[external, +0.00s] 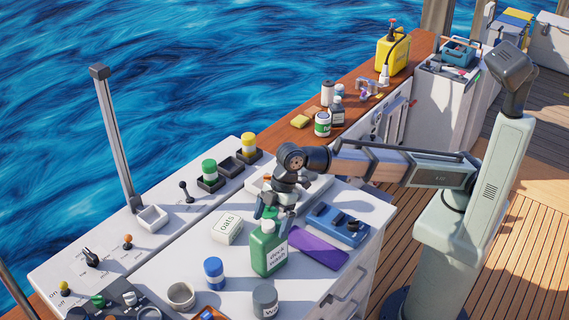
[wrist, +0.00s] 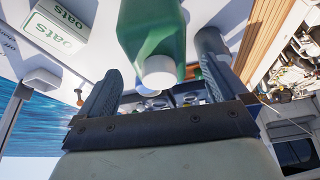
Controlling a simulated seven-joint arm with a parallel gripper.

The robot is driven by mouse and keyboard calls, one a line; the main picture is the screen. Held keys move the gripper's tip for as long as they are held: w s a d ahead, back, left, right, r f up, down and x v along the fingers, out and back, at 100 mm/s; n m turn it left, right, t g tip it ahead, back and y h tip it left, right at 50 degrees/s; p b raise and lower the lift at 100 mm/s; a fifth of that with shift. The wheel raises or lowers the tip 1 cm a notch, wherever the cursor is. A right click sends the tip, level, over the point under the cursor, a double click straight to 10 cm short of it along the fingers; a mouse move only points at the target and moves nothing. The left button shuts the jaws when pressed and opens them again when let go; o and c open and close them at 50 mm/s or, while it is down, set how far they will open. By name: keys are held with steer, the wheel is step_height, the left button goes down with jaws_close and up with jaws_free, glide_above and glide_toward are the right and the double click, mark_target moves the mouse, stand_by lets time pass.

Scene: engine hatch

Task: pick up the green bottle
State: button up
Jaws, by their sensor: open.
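The green bottle (external: 268,254), with a white label, stands upright on the white counter. My gripper (external: 272,211) is open just above it, with its fingers pointing down around the bottle's top. In the wrist view, the green bottle (wrist: 152,32) and its white cap (wrist: 158,73) lie between the two spread fingers of my gripper (wrist: 160,55). I cannot tell whether a finger touches the bottle.
A white oats box (external: 227,229) stands left of the bottle. A purple flat item (external: 318,249) and a blue tray (external: 338,226) lie to its right. A blue jar (external: 214,273), a cup (external: 181,296) and a grey jar (external: 265,301) stand in front.

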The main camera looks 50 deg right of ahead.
mark_target(267, 234)
steer(key=shift+x, duration=2.65)
steer(key=shift+c, duration=0.2)
jaws_close()
